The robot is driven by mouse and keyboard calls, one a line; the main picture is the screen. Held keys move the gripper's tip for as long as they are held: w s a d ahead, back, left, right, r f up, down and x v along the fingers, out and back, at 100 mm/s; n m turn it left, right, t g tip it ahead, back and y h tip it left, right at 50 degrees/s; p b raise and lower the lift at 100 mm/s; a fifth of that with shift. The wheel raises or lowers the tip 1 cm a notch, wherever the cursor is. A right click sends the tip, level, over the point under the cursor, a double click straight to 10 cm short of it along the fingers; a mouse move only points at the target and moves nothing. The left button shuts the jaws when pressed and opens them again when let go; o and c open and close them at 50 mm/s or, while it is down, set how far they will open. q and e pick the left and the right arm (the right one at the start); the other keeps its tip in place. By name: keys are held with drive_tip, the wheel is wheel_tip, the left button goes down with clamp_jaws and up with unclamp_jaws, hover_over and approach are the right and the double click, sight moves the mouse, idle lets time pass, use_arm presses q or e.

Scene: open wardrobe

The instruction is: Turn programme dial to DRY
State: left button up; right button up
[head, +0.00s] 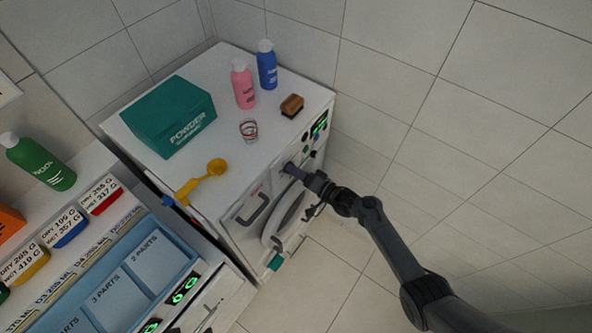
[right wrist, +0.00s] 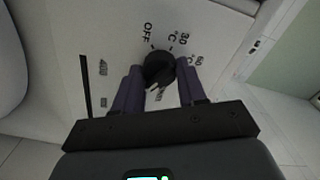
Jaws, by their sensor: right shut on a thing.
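The programme dial (right wrist: 158,66) is a round black knob on the white front panel of the washing machine (head: 236,209). My right gripper (right wrist: 160,72) is shut on the dial, one purple finger on each side. In the head view, my right gripper (head: 291,169) is at the machine's upper front, and the dial is hidden behind it. Labels OFF, 30 °C and 60 °C show around the dial's upper side. Small labels lower down are too blurred or covered to read. A pale mark shows at the dial's lower edge. My left gripper is not in view.
On the machine top stand a teal powder box (head: 172,116), pink bottle (head: 243,87), blue bottle (head: 266,66), brush (head: 292,105) and yellow scoop (head: 205,180). A green display (head: 319,125) is right of the dial. The round door (head: 284,217) is below. Floor to the right is clear.

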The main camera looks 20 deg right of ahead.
drive_tip(key=shift+m, duration=0.6)
drive_tip(key=o, duration=1.1)
drive_tip(key=shift+c, duration=0.2)
drive_tip(key=p+v, duration=0.1)
drive_tip(key=v, duration=0.9)
drive_tip(key=shift+s+d, duration=0.2)
drive_tip(key=shift+s, duration=0.15)
